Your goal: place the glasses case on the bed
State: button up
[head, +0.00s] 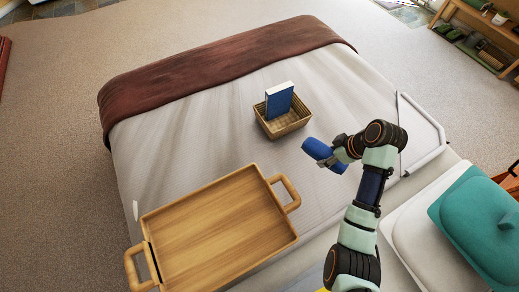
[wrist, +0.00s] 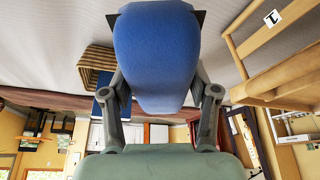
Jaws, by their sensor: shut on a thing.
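The glasses case (head: 317,149) is blue and rounded. In the head view it shows over the bed, just below and right of the basket. In the wrist view the case (wrist: 155,60) fills the upper middle, between the two fingers. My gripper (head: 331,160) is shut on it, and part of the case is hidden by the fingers. The bed (head: 190,140) has a pale grey cover and a dark red-brown blanket (head: 220,62) across its far end. I cannot tell the exact gap between case and bed.
A wicker basket (head: 287,127) holding a blue book (head: 279,99) stands on the bed. A wooden tray (head: 215,222) with handles lies at the near left. A white rail (head: 428,163) is at the right edge.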

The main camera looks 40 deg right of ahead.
aim_at(309, 179)
jog(key=shift+w+a+f, duration=0.2)
jog(key=shift+w+a, duration=0.1)
jog(key=shift+d, duration=0.1)
jog(key=shift+s, duration=0.1)
notch_tip(309, 179, down, 20)
jog(key=b, duration=0.9)
jog(key=shift+f, duration=0.1)
jog(key=o, duration=1.2)
jog(key=shift+o, duration=0.2)
